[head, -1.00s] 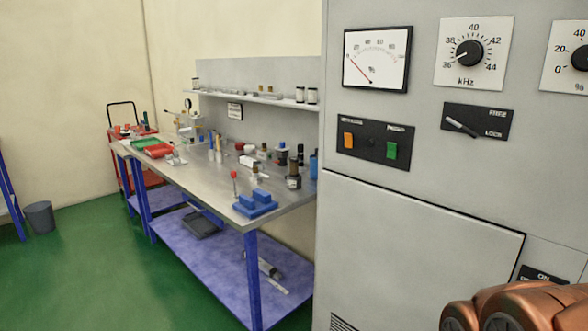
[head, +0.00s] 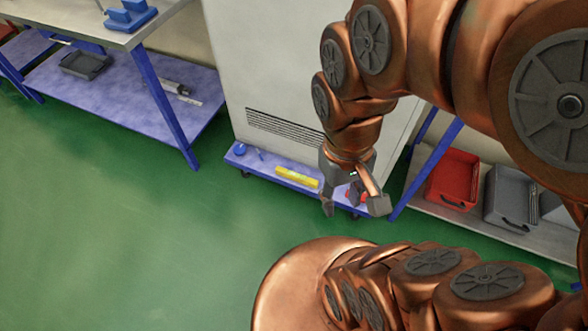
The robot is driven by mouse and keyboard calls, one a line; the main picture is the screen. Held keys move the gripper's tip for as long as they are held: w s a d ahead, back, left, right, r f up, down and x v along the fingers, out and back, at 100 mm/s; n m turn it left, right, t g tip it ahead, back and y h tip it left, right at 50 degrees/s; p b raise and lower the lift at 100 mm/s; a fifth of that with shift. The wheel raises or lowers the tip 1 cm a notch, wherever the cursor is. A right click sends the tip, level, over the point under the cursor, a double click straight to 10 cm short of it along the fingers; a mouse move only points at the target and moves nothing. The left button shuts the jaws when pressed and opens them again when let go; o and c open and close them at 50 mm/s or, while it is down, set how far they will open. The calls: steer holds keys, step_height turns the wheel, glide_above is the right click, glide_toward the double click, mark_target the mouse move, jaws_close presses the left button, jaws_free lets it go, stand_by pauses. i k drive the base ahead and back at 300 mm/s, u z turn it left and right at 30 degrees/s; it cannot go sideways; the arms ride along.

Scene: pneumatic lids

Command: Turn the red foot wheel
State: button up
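The red foot wheel (head: 354,193) shows as a small red patch at the right end of the blue cart base under the grey cabinet. My gripper (head: 352,207) hangs from my copper arm and points down there. Its two grey fingers are spread, one on each side of the red patch in the picture. The gripper covers most of the wheel. I cannot tell whether the fingers touch it or stay in front of it.
The blue base (head: 270,172) carries a yellow bar (head: 297,177) and a blue knob (head: 240,149) to the left. A red bin (head: 453,179) and a grey bin (head: 511,198) sit on a low shelf at right. Green floor (head: 150,240) is clear in front.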

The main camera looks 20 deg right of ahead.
mark_target(365, 195)
steer(key=u, duration=0.55)
steer(key=k, duration=1.3)
steer(key=z, duration=0.1)
steer(key=i, duration=0.5)
steer(key=z, duration=0.6)
steer(key=i, duration=0.5)
